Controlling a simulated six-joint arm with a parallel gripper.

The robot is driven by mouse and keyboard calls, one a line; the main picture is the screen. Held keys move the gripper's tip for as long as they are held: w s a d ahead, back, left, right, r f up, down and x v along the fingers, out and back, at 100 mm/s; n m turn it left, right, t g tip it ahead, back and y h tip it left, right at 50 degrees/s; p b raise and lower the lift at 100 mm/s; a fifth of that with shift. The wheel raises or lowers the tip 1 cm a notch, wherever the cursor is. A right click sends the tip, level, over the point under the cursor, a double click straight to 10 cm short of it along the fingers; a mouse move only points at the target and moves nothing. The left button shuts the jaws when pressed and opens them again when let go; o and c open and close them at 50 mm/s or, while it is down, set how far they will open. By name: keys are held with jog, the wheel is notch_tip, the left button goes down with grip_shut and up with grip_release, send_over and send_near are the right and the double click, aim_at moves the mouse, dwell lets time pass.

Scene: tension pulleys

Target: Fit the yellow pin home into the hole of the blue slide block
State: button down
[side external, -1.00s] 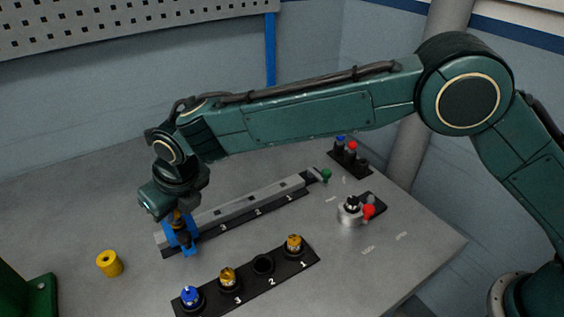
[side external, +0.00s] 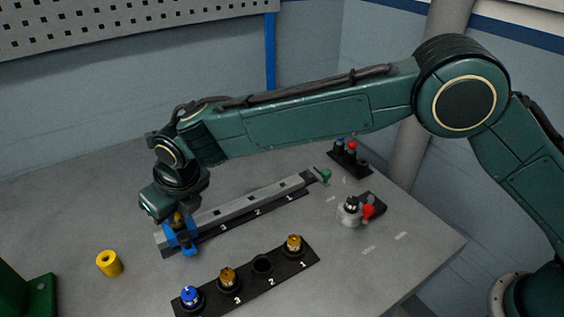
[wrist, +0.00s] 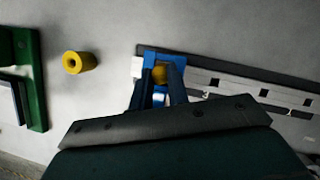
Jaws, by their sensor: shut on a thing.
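The blue slide block (side external: 183,247) sits at the left end of the grey rail (side external: 245,205). It also shows in the wrist view (wrist: 148,56). My gripper (side external: 178,228) is right above the block, its blue fingers pointing down at it. It is shut on the yellow pin (wrist: 160,73), which shows between the fingers in the wrist view. The pin's lower end and the block's hole are hidden by the fingers, so I cannot tell how deep the pin is.
A yellow roller (side external: 109,263) stands left of the rail. A black numbered holder (side external: 263,281) with several pulleys is in front. A silver fixture with a red knob (side external: 368,212) and a rack of coloured pins (side external: 350,156) are at the right. A green stand (wrist: 36,80) is far left.

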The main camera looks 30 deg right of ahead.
jog(key=shift+s+d+f, duration=0.1)
jog(key=shift+s+f, duration=0.05)
jog(key=shift+f, duration=0.25)
jog(key=c, duration=1.3)
grip_release()
jog(key=shift+r, duration=0.15)
jog(key=shift+s+r, duration=0.15)
jog(key=shift+r, duration=0.55)
jog(key=v, duration=1.2)
jog(key=shift+s+r, duration=0.1)
jog(key=shift+d, duration=0.1)
